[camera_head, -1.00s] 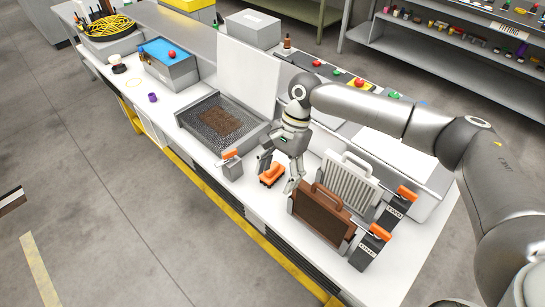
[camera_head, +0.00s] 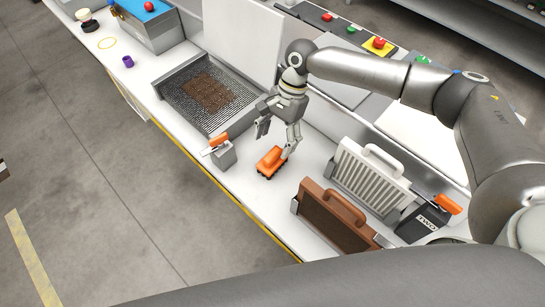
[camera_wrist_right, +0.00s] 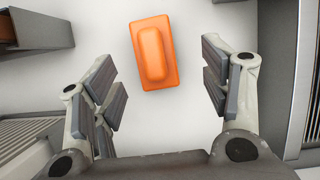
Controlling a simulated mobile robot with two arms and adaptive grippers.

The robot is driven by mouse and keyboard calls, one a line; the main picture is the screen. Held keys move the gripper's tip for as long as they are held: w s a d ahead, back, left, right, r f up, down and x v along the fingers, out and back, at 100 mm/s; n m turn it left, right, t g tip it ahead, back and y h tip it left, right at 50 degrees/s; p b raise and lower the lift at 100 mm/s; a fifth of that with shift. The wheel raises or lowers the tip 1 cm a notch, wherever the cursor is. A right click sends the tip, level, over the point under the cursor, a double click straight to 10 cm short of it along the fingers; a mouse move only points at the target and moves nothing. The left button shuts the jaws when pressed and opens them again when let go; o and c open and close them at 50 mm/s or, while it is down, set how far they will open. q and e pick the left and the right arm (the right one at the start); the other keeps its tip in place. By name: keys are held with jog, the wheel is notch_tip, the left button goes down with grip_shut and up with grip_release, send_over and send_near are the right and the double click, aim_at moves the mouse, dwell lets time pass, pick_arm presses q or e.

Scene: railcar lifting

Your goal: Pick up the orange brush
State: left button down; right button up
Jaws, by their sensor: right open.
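The orange brush (camera_head: 270,162) lies on the white bench top, with a raised grip on its orange base and a dark underside. My right gripper (camera_head: 277,142) is open and points down just above and beside it. In the right wrist view the brush (camera_wrist_right: 153,53) lies ahead of the gripper (camera_wrist_right: 160,85), roughly centred between the spread fingers, with nothing between the pads. My left gripper is not in view; a dark grey part of my own body fills the bottom edge of the head view.
A grey holder (camera_head: 223,154) with an orange-handled tool stands left of the brush. A brown panel (camera_head: 333,217) and a white ribbed panel (camera_head: 369,177) stand upright to the right. A mesh tray (camera_head: 210,97) sits behind to the left. Bare bench surrounds the brush.

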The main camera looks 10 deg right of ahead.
aim_at(275, 151)
jog(key=shift+s+a+f, duration=0.25)
jog(key=shift+f, duration=0.4)
jog(key=x, duration=0.1)
jog(key=p+x, duration=0.1)
jog(key=x, duration=0.2)
jog(key=shift+s+d+f, duration=0.15)
jog(key=shift+d+f, duration=0.05)
jog(key=shift+d, duration=0.15)
jog(key=shift+s+a+f, duration=0.1)
jog(key=shift+a+f, duration=0.05)
jog(key=shift+f, duration=0.35)
jog(key=c, duration=1.2)
